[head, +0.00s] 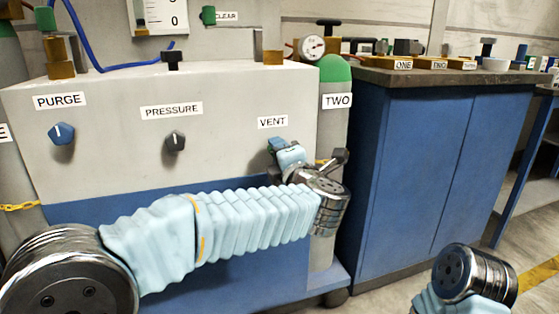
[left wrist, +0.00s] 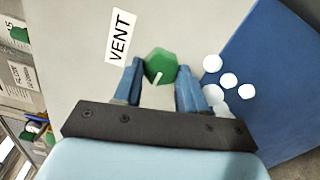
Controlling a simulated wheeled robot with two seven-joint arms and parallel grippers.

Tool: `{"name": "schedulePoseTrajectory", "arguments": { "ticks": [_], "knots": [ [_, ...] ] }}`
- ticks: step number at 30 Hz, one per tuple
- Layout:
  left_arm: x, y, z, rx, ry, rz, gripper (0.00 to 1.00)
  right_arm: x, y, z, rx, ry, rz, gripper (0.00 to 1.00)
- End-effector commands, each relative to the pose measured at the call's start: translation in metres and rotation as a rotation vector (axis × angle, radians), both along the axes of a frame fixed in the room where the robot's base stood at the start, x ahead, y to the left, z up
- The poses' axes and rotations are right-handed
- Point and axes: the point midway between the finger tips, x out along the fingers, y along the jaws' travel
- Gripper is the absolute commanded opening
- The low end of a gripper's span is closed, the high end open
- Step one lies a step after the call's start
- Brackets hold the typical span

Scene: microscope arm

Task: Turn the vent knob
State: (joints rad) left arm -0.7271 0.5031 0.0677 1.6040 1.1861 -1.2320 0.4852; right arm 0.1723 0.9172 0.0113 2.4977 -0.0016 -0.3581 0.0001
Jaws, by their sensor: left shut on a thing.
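The vent knob (left wrist: 160,64) is a green faceted knob with a white pointer line, on the pale panel beside the VENT label (left wrist: 121,36). In the left wrist view it sits between the two blue fingers of my left gripper (left wrist: 160,72), which is shut on it. The pointer line slants toward the lower left of that view. In the head view my left gripper (head: 279,146) is at the panel just below the VENT label (head: 272,122), and it hides the knob. My right gripper is out of view; only part of my right arm shows at the lower right.
The blue PURGE knob (head: 61,133) and dark PRESSURE knob (head: 175,140) are left on the same panel (head: 110,165). A green-topped cylinder marked TWO (head: 335,130) stands close right of the gripper. A blue cabinet (head: 420,180) is farther right. Open floor shows at the lower right.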

Motion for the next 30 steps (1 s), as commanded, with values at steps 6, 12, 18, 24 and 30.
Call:
{"name": "schedulePoseTrajectory", "arguments": {
  "ticks": [6,12,18,24,30],
  "knots": [
    [0.0000,-0.0002,-0.0026,-0.045,-0.010,0.000,0.10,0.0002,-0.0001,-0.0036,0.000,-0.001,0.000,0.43],
    [-0.0001,-0.0004,-0.0023,-0.055,-0.014,0.000,0.10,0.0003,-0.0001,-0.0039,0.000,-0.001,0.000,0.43],
    [-0.0001,-0.0004,-0.0023,-0.055,-0.013,0.000,0.10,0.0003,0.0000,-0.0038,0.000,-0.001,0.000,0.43],
    [-0.0001,-0.0004,-0.0018,-0.054,-0.015,-0.001,0.62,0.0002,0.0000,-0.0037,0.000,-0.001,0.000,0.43],
    [0.0000,-0.0002,-0.0010,-0.055,-0.017,0.000,0.67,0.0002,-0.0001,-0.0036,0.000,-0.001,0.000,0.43]
  ]
}}
